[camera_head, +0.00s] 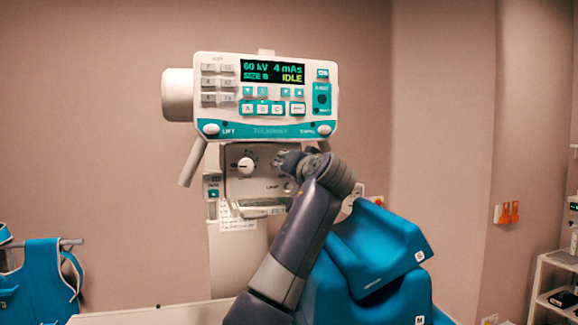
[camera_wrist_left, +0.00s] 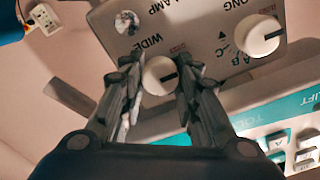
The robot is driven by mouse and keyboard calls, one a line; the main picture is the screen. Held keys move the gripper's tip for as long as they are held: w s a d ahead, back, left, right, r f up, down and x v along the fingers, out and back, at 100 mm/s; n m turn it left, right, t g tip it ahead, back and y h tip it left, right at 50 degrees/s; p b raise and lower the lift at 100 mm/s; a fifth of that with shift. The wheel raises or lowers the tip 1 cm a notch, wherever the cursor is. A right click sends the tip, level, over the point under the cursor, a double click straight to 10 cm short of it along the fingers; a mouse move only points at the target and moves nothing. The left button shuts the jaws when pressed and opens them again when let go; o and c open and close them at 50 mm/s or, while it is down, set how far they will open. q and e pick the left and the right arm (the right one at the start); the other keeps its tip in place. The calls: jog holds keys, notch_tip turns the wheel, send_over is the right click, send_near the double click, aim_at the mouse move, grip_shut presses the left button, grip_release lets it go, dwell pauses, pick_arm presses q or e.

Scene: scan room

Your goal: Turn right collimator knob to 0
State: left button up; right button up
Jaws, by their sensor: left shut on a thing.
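The collimator (camera_head: 262,185) hangs below the control panel. Its right knob (camera_wrist_left: 158,75), a white dial with a dark pointer line by the label WIDE, sits between the fingers of my left gripper (camera_wrist_left: 160,82). The fingers lie on both sides of the knob, shut on it. The pointer line points rightward in the left wrist view. In the head view my left gripper (camera_head: 284,160) reaches the collimator's front from the right and hides this knob. The left knob (camera_head: 245,166) is white and free; it also shows in the left wrist view (camera_wrist_left: 258,35). My right gripper is not seen.
The control panel (camera_head: 265,97) above reads 60 kV, 4 mAs, IDLE. A silver button (camera_wrist_left: 126,22) by the label LAMP is near the knob. Another apron (camera_head: 40,280) hangs at the left.

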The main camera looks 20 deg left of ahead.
pick_arm(q)
jog(key=shift+f, duration=0.15)
jog(key=o, duration=0.9)
jog(key=shift+o, duration=0.8)
jog(key=shift+s, duration=0.1)
jog(key=v, duration=1.2)
